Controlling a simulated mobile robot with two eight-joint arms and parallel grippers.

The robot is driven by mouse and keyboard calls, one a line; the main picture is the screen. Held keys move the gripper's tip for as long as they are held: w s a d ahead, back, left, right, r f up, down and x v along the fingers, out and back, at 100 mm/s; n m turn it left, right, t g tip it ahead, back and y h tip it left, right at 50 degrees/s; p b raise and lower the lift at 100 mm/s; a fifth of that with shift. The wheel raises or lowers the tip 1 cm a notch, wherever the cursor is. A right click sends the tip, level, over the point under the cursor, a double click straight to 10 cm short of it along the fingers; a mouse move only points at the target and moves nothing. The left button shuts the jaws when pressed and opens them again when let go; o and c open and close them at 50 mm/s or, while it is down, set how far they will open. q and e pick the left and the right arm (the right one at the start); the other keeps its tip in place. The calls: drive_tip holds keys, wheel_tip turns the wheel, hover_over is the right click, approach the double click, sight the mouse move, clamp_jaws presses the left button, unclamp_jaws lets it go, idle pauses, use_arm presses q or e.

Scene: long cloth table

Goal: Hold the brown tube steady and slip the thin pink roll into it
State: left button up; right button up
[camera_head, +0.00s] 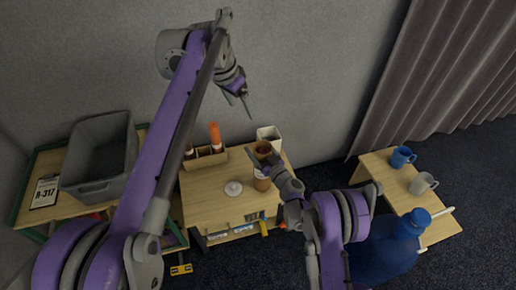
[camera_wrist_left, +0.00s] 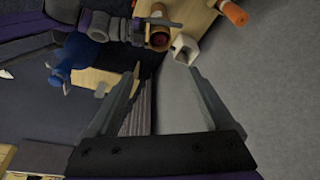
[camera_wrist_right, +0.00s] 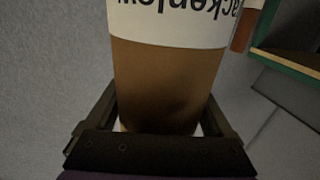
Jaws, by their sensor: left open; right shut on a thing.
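The brown tube (camera_head: 262,183) has a white band with dark lettering, and stands upright above the wooden table. In the right wrist view the brown tube (camera_wrist_right: 165,85) fills the middle, between the fingers of my right gripper (camera_wrist_right: 165,110), which is shut on it. Its round open mouth (camera_wrist_left: 159,39) shows reddish brown in the left wrist view; what is inside is unclear. My left gripper (camera_head: 246,104) is open and empty, high near the grey wall, above and left of the tube. I cannot make out a thin pink roll in any view.
A wooden holder (camera_head: 205,161) with an orange roll (camera_head: 215,136) stands behind the tube, left of a white open box (camera_head: 269,133). A small white round item (camera_head: 233,188) lies on the table.

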use_arm(q)
drive_tip(key=shift+v, duration=0.8)
use_arm(e)
drive_tip(key=o, duration=1.2)
drive_tip(key=shift+o, duration=0.2)
